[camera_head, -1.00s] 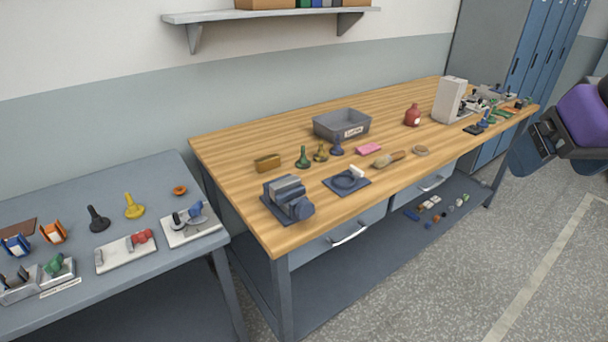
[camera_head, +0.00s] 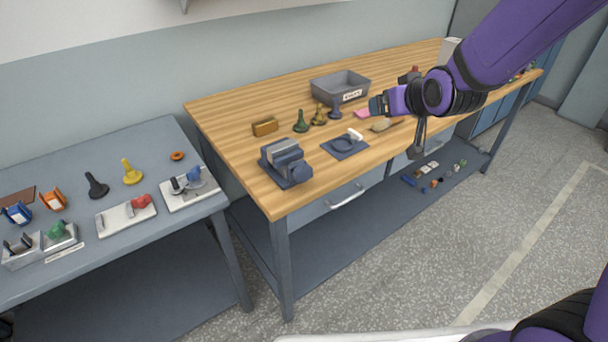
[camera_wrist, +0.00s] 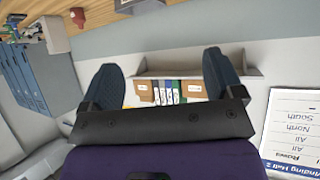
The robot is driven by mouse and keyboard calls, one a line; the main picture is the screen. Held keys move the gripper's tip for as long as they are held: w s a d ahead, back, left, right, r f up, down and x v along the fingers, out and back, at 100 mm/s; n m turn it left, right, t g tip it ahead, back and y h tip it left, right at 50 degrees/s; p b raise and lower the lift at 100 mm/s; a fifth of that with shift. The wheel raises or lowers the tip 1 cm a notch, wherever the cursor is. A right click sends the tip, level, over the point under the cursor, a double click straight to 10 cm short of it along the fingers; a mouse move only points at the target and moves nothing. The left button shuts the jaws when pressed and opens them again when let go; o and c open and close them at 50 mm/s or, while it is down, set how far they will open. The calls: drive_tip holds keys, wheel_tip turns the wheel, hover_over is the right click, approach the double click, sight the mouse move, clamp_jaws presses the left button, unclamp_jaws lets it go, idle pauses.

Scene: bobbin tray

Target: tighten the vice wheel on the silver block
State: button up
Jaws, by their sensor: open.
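Low on the left grey table, a silver metal block fixture (camera_head: 22,252) stands with a green knob or wheel (camera_head: 57,229) at its right; whether this is the vice wheel is too small to tell. White plates nearby carry a red part (camera_head: 140,201) and a blue part (camera_head: 193,174). A blue-grey vice-like block (camera_head: 285,160) sits on the wooden bench, with no clear wheel showing. My gripper (camera_head: 376,105) is above the wooden bench, far right of the silver block. In the wrist view my gripper (camera_wrist: 165,75) is open and empty, its dark fingers wide apart.
The wooden bench (camera_head: 235,115) holds a grey bin (camera_head: 340,88), several small stands and a dark plate with a ring (camera_head: 345,146). Black (camera_head: 96,186) and yellow (camera_head: 132,172) stands are on the grey table. The wrist view faces a wall shelf with folders (camera_wrist: 170,92).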

drive_tip(key=w+a+f+n+t+y, duration=0.1)
drive_tip(key=w+a+f, duration=0.1)
drive_tip(key=a+f, duration=0.15)
drive_tip(key=w+a+f+t+y, duration=0.1)
drive_tip(key=w+a+f, duration=0.1)
drive_tip(key=f, duration=0.3)
drive_tip(key=n+t+y, duration=0.2)
drive_tip(key=n+y, duration=0.2)
drive_tip(key=y, duration=0.2)
approach(305, 176)
drive_tip(key=x, duration=1)
drive_tip(key=shift+w+a, duration=0.15)
drive_tip(key=shift+w, duration=0.15)
drive_tip(key=c, duration=0.9)
drive_tip(key=shift+m, duration=0.4)
